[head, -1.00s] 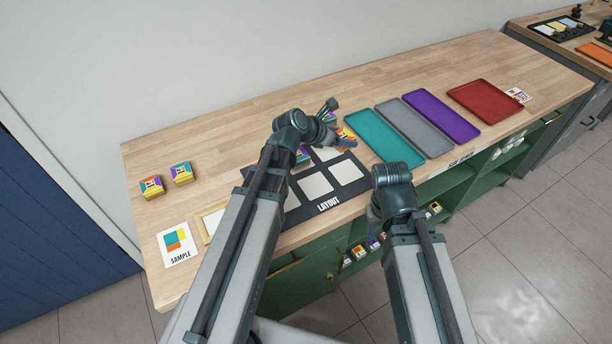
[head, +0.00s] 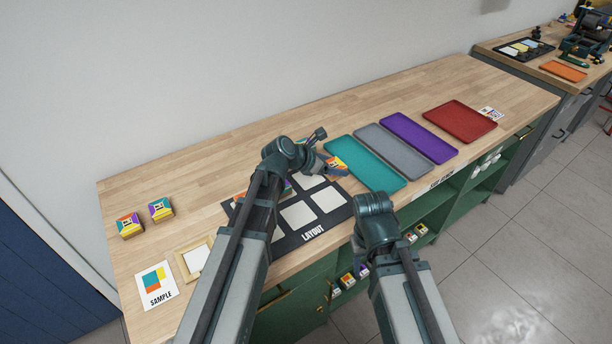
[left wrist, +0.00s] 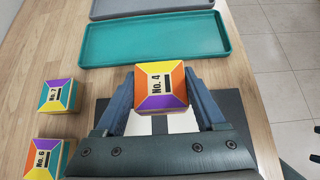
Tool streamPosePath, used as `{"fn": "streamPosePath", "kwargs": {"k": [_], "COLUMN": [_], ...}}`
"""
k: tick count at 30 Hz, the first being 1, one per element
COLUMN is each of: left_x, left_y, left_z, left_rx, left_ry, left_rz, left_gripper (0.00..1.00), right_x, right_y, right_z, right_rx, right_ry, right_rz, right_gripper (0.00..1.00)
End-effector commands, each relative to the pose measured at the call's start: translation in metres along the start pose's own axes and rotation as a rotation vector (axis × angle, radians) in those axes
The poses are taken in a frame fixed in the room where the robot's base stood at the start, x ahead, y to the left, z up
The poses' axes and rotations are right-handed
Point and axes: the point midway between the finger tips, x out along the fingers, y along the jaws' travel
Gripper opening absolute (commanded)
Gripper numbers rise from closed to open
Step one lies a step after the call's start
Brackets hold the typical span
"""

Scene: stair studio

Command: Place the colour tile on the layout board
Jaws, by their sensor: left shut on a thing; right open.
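My left gripper (head: 334,170) is shut on a colour tile block marked No. 4 (left wrist: 161,84), orange, yellow and purple. The left wrist view shows the block between both fingers. The black layout board (left wrist: 238,112) lies beneath; in the head view the board (head: 341,212) shows pale squares and is partly covered by my left arm. Some colour shows on the board beside that arm. Blocks No. 7 (left wrist: 59,95) and No. 6 (left wrist: 45,158) stand left of the gripper. My right gripper (head: 357,240) is low by the bench front, mostly hidden by its arm.
A sample card (head: 156,285) and a small wooden frame (head: 195,259) lie at left, near two more blocks (head: 130,225). Teal (head: 365,165), grey (head: 393,148), purple (head: 418,137) and red (head: 460,119) trays lie to the right. The bench's back strip is clear.

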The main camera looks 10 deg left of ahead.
Motion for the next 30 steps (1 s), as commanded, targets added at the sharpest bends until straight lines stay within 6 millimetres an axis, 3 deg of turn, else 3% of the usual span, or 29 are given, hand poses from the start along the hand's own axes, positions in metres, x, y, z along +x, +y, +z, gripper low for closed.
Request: {"fn": "streamPosePath", "kwargs": {"k": [3,9,22,30], "left_x": [-0.012,-0.025,-0.034,-0.011], "left_y": [0.025,0.047,0.063,0.060], "left_z": [-0.014,-0.026,-0.035,-0.064], "left_rx": [-0.004,-0.002,-0.001,0.000], "left_ry": [-0.001,0.000,0.000,0.000], "left_rz": [0.003,0.000,0.001,-0.001], "left_gripper": [0.06,0.06,0.06,0.06], "right_x": [0.004,0.006,0.008,0.044], "right_y": [0.000,-0.001,-0.001,-0.004], "right_z": [0.000,0.000,0.000,-0.003], "right_rx": [0.000,0.000,0.000,0.000], "right_ry": [0.000,0.000,0.000,0.000], "right_rz": [0.000,0.000,0.000,0.000], "right_gripper": [0.50,0.50,0.50,0.50]}}
